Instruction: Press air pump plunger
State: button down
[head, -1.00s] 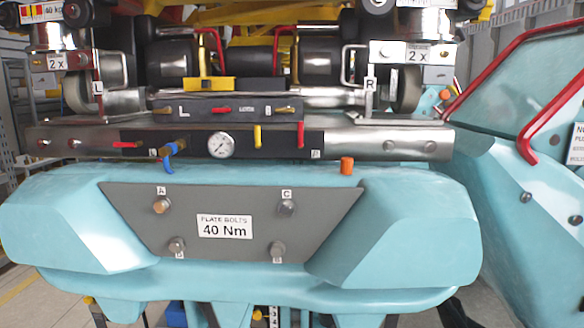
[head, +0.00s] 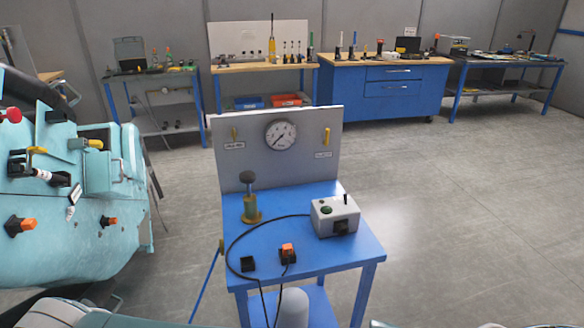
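A small hand pump (head: 251,208) stands upright on the blue table (head: 300,262), near its back left corner. It has a yellow body and a dark round knob (head: 247,177) on top of a short shaft. The knob stands clear above the body, and nothing touches it. A grey panel (head: 240,170) rises behind the pump with a round white gauge (head: 281,134) and two yellow levers. My gripper is not in view.
A grey box (head: 335,214) with buttons sits on the table's right side. A black cable and an orange-topped connector (head: 287,254) lie at the front. A teal machine (head: 70,230) stands at left. Workbenches line the back wall. Floor at right is clear.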

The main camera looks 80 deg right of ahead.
aim_at(247, 178)
jog(key=z, duration=2.25)
jog(key=i+l, duration=0.3)
jog(key=i, duration=0.1)
